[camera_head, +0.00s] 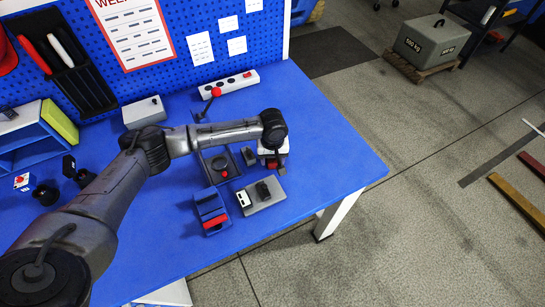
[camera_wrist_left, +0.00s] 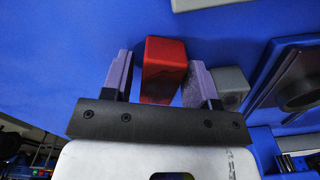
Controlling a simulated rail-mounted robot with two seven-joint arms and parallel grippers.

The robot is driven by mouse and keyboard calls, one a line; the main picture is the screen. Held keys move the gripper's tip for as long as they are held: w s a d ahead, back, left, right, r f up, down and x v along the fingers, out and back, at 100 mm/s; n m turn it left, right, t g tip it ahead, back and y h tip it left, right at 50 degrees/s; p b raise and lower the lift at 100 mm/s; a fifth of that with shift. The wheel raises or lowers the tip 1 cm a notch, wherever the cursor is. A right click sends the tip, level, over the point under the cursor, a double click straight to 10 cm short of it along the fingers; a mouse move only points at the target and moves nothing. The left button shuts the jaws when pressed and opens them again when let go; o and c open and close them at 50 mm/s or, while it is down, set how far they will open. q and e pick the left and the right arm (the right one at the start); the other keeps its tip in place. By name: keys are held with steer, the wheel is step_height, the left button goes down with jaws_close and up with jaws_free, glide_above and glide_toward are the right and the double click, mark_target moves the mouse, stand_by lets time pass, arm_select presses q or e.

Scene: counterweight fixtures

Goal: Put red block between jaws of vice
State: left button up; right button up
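The red block (camera_wrist_left: 163,72) stands on the blue table. In the left wrist view it is between the two fingers of my left gripper (camera_wrist_left: 160,82), with narrow gaps at its sides; the fingers look open around it. In the head view my left gripper (camera_head: 273,160) points down near the table's right side, mostly hiding the red block (camera_head: 271,164). A grey fixture with a black upper part (camera_head: 266,195), probably the vice, lies just in front of the gripper. A blue fixture with a red bar (camera_head: 212,212) is left of it. My right gripper is not in view.
A dark panel with a round knob (camera_head: 220,164) is left of the gripper, and a small grey block (camera_head: 249,155) is close beside it. The table's right part (camera_head: 335,160) is clear.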

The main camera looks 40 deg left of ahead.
arm_select(q)
steer(key=shift+o, duration=0.4)
steer(key=shift+r, duration=0.4)
step_height(320, 180, up, 10)
steer(key=p, duration=0.3)
steer(key=shift+r, duration=0.25)
steer(key=o, duration=0.3)
steer(key=shift+r, duration=0.5)
